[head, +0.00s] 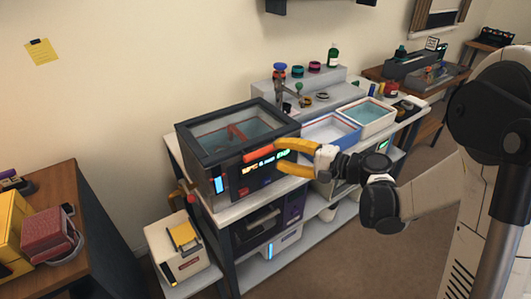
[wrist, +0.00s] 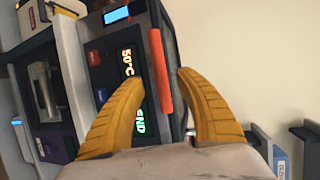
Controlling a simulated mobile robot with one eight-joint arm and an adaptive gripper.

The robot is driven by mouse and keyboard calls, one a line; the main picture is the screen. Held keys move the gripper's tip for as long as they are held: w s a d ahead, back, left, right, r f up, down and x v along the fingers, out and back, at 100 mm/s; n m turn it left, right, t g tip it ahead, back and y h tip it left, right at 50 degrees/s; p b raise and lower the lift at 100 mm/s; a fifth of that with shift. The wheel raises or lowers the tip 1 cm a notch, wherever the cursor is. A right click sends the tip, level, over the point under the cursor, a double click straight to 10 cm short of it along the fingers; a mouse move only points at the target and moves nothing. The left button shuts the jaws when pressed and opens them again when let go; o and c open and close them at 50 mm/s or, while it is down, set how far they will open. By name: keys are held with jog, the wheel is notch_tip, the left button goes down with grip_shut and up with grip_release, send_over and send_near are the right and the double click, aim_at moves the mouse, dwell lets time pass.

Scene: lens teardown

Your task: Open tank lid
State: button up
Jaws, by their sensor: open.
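The tank (head: 235,165) is a dark box with a glass-topped lid (head: 230,122), which lies shut over blue liquid. A red-orange bar handle (head: 259,152) runs along the upper front edge. My gripper (head: 279,156) is at the tank's front right, its yellow fingers open and pointing at the handle. The tank's front panel (wrist: 125,75) shows a lit "50°C" beside the handle.
A blue-rimmed tray (head: 331,130) and a cream tray (head: 367,115) stand right of the tank on the same bench. Bottles and small parts sit on a raised shelf (head: 305,82) behind. A cream box (head: 178,250) stands low at the left. The wall is close behind.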

aim_at(268, 151)
jog(key=b+x, duration=0.1)
jog(key=x, duration=0.4)
jog(key=shift+w+a, duration=0.2)
jog(key=shift+a, duration=0.05)
grip_shut()
